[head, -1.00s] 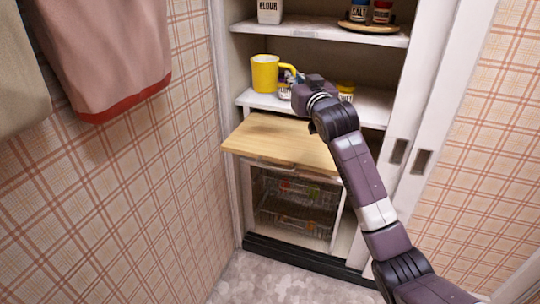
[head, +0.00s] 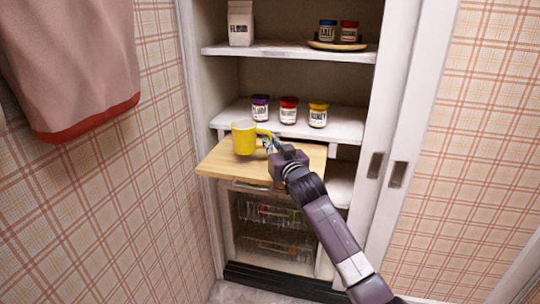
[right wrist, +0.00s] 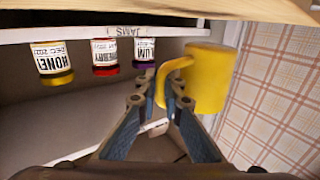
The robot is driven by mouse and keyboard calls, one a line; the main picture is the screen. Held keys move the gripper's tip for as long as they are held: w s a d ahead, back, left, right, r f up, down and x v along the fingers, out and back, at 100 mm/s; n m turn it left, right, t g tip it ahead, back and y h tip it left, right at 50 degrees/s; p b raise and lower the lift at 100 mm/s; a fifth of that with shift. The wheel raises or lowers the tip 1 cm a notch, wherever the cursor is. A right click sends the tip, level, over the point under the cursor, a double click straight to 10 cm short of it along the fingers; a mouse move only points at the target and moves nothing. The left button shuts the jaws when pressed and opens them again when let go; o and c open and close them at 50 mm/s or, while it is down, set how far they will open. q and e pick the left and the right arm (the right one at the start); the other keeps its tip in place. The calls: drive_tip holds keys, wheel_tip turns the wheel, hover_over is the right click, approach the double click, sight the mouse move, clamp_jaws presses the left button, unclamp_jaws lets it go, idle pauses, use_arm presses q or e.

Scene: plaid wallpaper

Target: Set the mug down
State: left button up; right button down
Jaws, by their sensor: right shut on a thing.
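The yellow mug (head: 244,139) is upright over the left part of the pull-out wooden board (head: 218,163). My right gripper (head: 270,142) reaches it from the right and is shut on its handle. In the right wrist view, which is upside down, the mug (right wrist: 209,78) has its handle between the blue-grey fingers of the gripper (right wrist: 180,97). The board (right wrist: 250,9) runs along the top of that view, close to the mug's base. My left gripper is not in view.
Behind the board, a shelf holds a plum jar (head: 260,108), a red-lidded jar (head: 288,110) and a honey jar (head: 317,114). A flour bag (head: 240,24) stands higher up. Wire baskets (head: 270,222) are below the board. A cabinet side wall is close left of the mug.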

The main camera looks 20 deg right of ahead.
wheel_tip(320, 180, down, 4)
drive_tip(key=shift+r+b, duration=0.15)
drive_tip(key=shift+b, duration=0.2)
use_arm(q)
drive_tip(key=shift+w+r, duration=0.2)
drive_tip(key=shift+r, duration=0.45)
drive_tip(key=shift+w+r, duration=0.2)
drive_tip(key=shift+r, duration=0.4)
use_arm(e)
drive_tip(key=c, duration=2.5)
unclamp_jaws()
drive_tip(key=shift+c, duration=0.2)
drive_tip(key=o, duration=0.5)
drive_tip(key=shift+c, duration=0.2)
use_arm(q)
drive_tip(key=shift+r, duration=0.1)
